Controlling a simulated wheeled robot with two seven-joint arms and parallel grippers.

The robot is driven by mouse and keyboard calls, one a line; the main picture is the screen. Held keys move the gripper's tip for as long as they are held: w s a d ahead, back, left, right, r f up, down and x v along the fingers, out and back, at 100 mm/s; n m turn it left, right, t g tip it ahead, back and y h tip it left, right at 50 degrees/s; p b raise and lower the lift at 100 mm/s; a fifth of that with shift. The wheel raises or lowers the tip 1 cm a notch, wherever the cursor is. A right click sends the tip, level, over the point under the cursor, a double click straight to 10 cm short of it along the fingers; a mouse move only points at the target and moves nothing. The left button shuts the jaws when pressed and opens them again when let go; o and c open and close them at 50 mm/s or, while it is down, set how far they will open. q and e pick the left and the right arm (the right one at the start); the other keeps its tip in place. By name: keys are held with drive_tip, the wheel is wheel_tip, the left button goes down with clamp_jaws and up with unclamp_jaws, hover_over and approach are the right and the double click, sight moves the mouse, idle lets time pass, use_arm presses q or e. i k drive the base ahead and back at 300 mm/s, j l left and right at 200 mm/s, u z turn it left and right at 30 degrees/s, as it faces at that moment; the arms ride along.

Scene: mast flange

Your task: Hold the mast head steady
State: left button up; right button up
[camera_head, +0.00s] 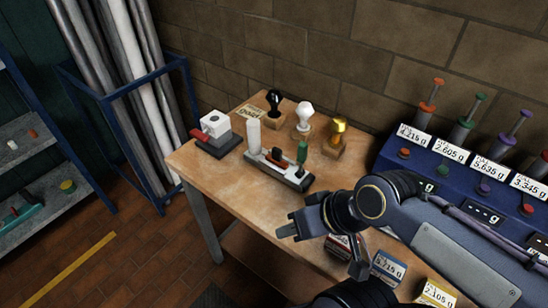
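I cannot pick out with certainty a mast head in this view. My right gripper (287,230) reaches in from the right above the table's front part, pointing left. It looks empty and apart from the fixture; its finger gap is too small to read. A dark arm part with a grey tip (357,264) shows at the bottom. It may be my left gripper, mostly cut off by the frame.
The wooden table (215,178) holds a white block on a red-and-grey base (214,125), and black (274,99), white (304,115) and gold (338,132) knobs on wooden blocks. A blue console (390,148) with weight labels stands right.

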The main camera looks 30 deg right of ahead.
sight(303, 151)
drive_tip(key=k+z, duration=0.2)
drive_tip(key=z, duration=1.05)
drive_tip(key=i+j+z, duration=0.2)
drive_tip(key=j, duration=0.15)
drive_tip(key=i+j+z, duration=0.2)
drive_tip(key=j, duration=0.15)
drive_tip(key=j+z, duration=0.2)
drive_tip(key=j, duration=0.15)
drive_tip(key=i+j+z, duration=0.2)
drive_tip(key=j, duration=0.2)
drive_tip(key=j+z, duration=0.2)
drive_tip(key=j, duration=0.2)
